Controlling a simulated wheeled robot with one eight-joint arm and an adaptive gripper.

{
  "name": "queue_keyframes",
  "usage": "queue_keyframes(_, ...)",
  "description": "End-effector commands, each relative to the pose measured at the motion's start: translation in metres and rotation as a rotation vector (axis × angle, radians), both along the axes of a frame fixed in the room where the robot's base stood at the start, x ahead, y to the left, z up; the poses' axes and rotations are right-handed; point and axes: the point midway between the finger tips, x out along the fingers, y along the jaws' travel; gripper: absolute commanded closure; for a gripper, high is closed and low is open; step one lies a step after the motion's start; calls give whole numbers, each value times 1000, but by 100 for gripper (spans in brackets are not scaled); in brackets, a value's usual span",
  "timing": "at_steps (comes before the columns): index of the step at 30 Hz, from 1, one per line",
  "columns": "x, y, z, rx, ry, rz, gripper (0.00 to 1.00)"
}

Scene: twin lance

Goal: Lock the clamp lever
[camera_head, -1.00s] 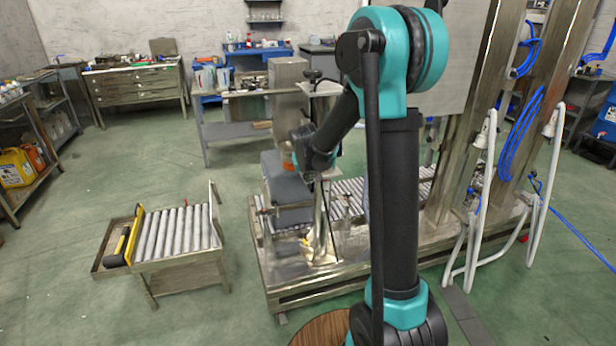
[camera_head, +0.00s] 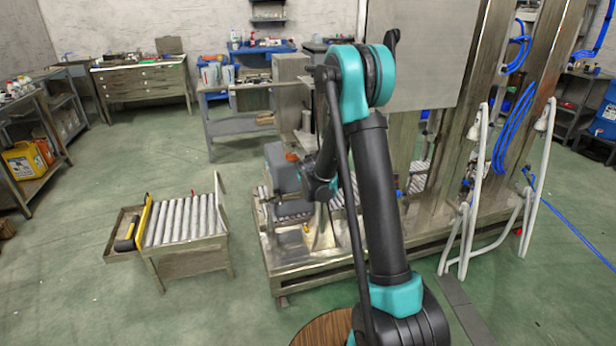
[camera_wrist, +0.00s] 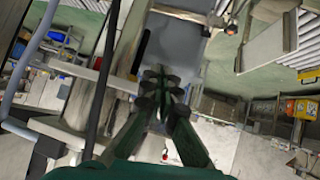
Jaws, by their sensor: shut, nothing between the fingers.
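I cannot clearly make out the clamp lever in either view. In the head view my arm hides the gripper and part of the bench.
The metal bench (camera_head: 300,271) has posts and fittings close around my wrist. A tall metal frame with white hoses (camera_head: 481,170) stands to the right. A small roller table (camera_head: 188,250) stands to the left, with open green floor between it and the bench.

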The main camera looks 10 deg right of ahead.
Motion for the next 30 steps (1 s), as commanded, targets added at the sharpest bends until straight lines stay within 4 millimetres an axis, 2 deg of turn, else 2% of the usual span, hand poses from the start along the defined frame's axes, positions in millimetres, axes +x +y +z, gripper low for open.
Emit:
queue_keyframes(12,10,2,-8,0,1,0,100)
queue_keyframes(30,11,2,-8,0,1,0,100)
